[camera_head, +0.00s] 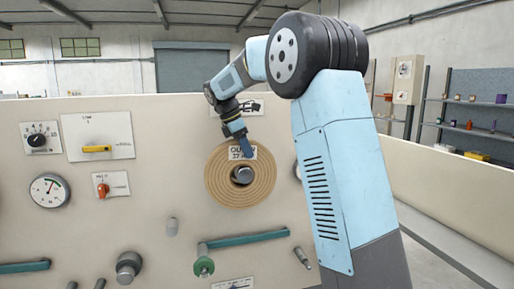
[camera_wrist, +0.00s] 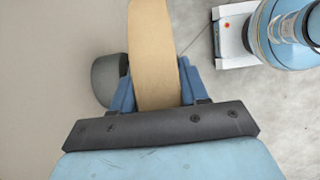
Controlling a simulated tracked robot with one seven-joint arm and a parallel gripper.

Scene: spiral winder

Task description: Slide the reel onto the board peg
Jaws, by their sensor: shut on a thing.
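The reel (camera_head: 215,178) is a tan spiral disc standing upright in front of the beige board (camera_head: 70,225) in the head view. A grey round end (camera_head: 243,175) shows at its centre hole. I cannot tell whether this is the board peg passing through it, or how far. My gripper (camera_head: 244,151) reaches down over the reel's upper part, by a white label. In the wrist view the reel's rim (camera_wrist: 153,45) runs edge-on between the two blue fingers of my gripper (camera_wrist: 155,85), which are shut on it. The board (camera_wrist: 40,80) lies to the left.
A grey cylinder (camera_wrist: 107,80) sits left of the reel in the wrist view, partly behind a finger. Below the reel, a teal bar (camera_head: 248,239) with a green knob (camera_head: 204,267) projects from the board. Gauges and switches fill the board's left side.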

